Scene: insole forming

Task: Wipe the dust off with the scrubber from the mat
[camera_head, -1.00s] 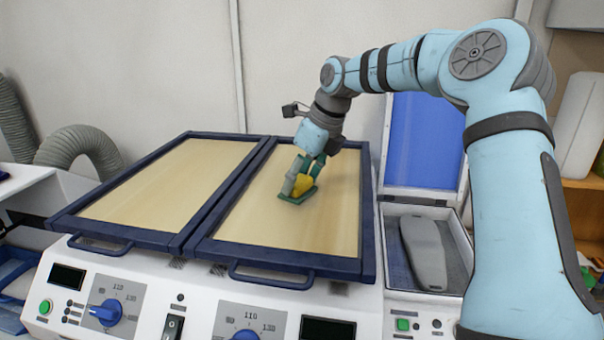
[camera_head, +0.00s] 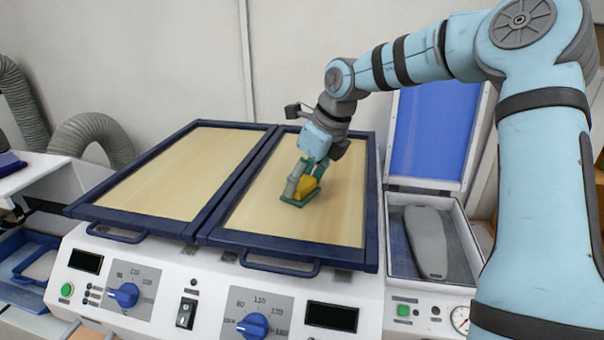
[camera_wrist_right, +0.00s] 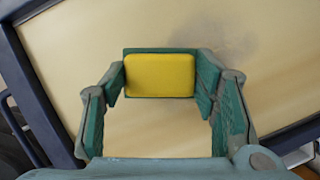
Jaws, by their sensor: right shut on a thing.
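My right gripper (camera_head: 306,185) is shut on the scrubber, with its green fingers on either side of it. The scrubber has a yellow block (camera_wrist_right: 160,76) on a green base (camera_head: 291,200). It is at the right-hand cream mat (camera_head: 270,222), near the mat's middle; whether it presses on the surface I cannot tell. In the right wrist view, the mat (camera_wrist_right: 80,40) has a faint grey dusty smudge (camera_wrist_right: 235,38) just beyond the scrubber, toward the upper right. My left gripper is not in view.
A second framed cream panel (camera_head: 165,180) lies to the left. Dark blue frames with handles (camera_head: 280,266) edge both panels. Dials (camera_head: 124,295) and switches line the front. A box with a grey insole form (camera_head: 427,242) and an upright blue lid (camera_head: 432,135) stands at the right.

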